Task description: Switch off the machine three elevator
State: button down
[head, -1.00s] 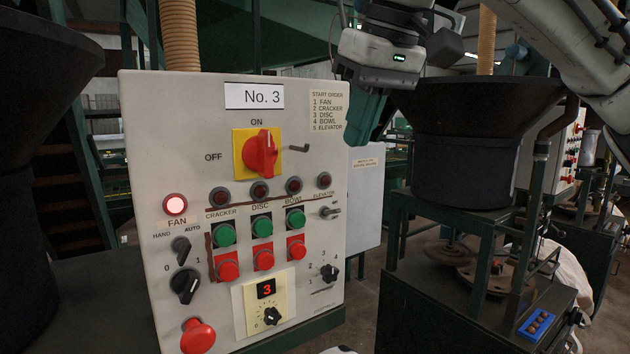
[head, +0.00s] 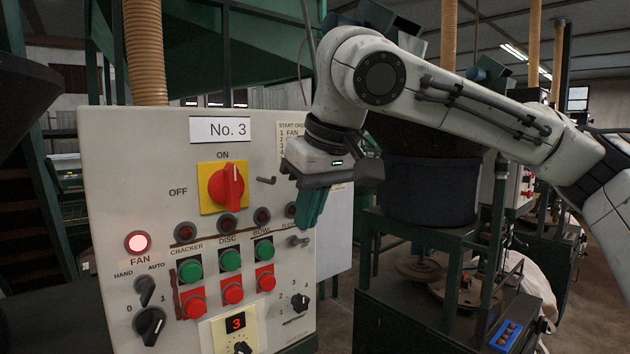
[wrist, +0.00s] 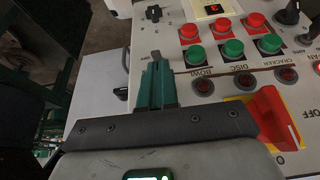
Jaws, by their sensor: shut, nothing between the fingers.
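The No. 3 panel (head: 100,200) stands upright at the left in the head view. The elevator switch (head: 298,241) is a small grey toggle at its right edge, its lever pointing right. Its label is partly covered by my gripper. My gripper (head: 303,227) is shut and empty, its teal fingers pointing down just above the toggle. In the wrist view the shut fingers (wrist: 157,68) end close to the grey toggle (wrist: 154,55); I cannot tell whether they touch. The elevator lamp (head: 291,210) is dark, partly beside the fingers.
The fan lamp (head: 138,242) is lit. A dark hopper machine (head: 430,190) stands behind my arm.

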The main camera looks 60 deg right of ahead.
jog(key=shift+w+f, duration=0.25)
jog(key=shift+f, duration=0.4)
jog(key=shift+d+f, duration=0.1)
jog(key=shift+f+b, duration=0.15)
jog(key=shift+b, duration=0.35)
jog(key=shift+s+t, duration=0.1)
jog(key=shift+t, duration=0.2)
